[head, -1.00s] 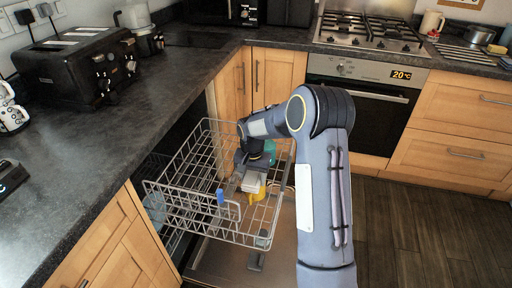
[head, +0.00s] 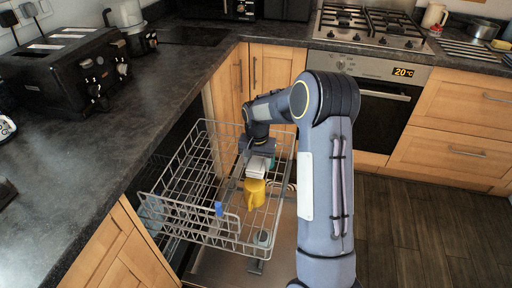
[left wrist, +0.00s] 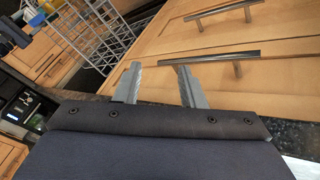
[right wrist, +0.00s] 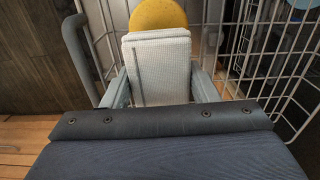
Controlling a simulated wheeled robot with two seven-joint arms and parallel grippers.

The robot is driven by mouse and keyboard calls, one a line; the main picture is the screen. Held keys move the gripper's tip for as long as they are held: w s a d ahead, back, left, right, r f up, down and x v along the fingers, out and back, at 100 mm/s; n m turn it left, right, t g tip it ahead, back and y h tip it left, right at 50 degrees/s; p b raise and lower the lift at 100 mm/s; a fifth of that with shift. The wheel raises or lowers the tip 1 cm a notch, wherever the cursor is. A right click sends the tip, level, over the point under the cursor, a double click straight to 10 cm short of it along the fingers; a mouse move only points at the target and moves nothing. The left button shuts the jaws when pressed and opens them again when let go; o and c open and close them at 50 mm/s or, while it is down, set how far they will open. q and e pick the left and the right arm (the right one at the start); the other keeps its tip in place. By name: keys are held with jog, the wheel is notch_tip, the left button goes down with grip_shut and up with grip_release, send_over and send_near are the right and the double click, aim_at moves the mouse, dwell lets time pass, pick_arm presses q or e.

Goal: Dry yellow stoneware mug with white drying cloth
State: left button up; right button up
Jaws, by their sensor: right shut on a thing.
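The yellow mug (head: 254,190) is in the dishwasher's upper wire rack (head: 190,209). My right gripper (head: 258,158) is shut on the white drying cloth (head: 256,167), just behind the mug in the head view. In the right wrist view the cloth (right wrist: 158,68) is a folded white block between the fingers, with a dark slit. The mug's rounded yellow side (right wrist: 157,14) shows right beyond it, its lower part hidden. I cannot tell whether cloth and mug touch. My left gripper (left wrist: 155,84) is open and empty near wooden drawer fronts, out of the head view.
A blue item (head: 218,208) and a grey round item (head: 263,238) are at the rack's front. A black toaster (head: 65,70) stands on the left counter. The floor at right (head: 430,220) is clear.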

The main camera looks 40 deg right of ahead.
jog(key=shift+w+d+r+p, duration=0.1)
jog(key=shift+r+p, duration=0.45)
jog(key=shift+r, duration=0.35)
jog(key=shift+r+p, duration=1.05)
jog(key=shift+r, duration=0.45)
